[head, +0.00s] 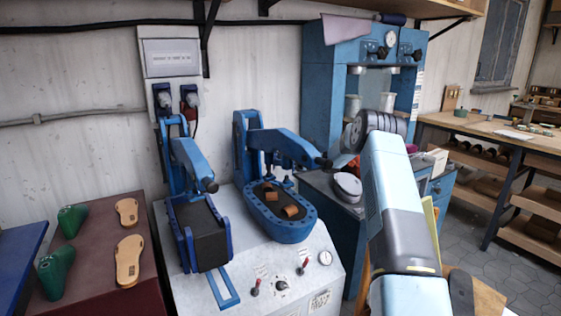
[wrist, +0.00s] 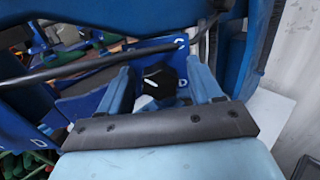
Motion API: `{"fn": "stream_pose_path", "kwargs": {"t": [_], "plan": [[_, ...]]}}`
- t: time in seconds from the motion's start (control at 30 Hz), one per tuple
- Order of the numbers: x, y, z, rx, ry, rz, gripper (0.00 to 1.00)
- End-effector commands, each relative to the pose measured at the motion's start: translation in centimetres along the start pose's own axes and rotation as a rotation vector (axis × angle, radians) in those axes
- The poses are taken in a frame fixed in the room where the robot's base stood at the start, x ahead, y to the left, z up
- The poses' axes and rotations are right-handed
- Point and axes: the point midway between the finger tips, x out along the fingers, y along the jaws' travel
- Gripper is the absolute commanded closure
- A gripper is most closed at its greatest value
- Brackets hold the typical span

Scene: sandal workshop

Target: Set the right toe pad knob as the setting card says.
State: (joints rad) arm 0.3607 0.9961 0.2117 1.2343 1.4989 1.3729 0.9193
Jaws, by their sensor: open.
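In the wrist view my gripper (wrist: 162,88) is open, its two blue fingers on either side of a black knob (wrist: 158,76) with a white pointer mark. The knob sits in front of a blue plate (wrist: 110,62) with small white marks; I cannot tell whether the fingers touch it. In the head view a dark knob (head: 322,162) stands at the end of the right-hand press arm (head: 285,147), and my gripper (head: 343,160) is close beside it, mostly hidden by my wrist.
The left press (head: 186,160) and several panel controls stand on the white cabinet (head: 225,290). A blue machine (head: 330,75) with a gauge is behind my arm. Green lasts (head: 58,265) and tan soles (head: 129,260) lie on a dark red table at left.

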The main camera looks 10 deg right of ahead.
Motion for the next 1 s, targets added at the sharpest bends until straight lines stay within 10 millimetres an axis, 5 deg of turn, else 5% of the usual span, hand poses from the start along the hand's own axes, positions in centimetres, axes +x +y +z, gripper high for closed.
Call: {"fn": "stream_pose_path", "kwargs": {"t": [0.37,1.0], "plan": [[0.53,0.00,-0.01,0.000,0.000,0.000,0.36],[0.57,-0.01,0.04,-0.001,0.000,0.000,0.91]]}}
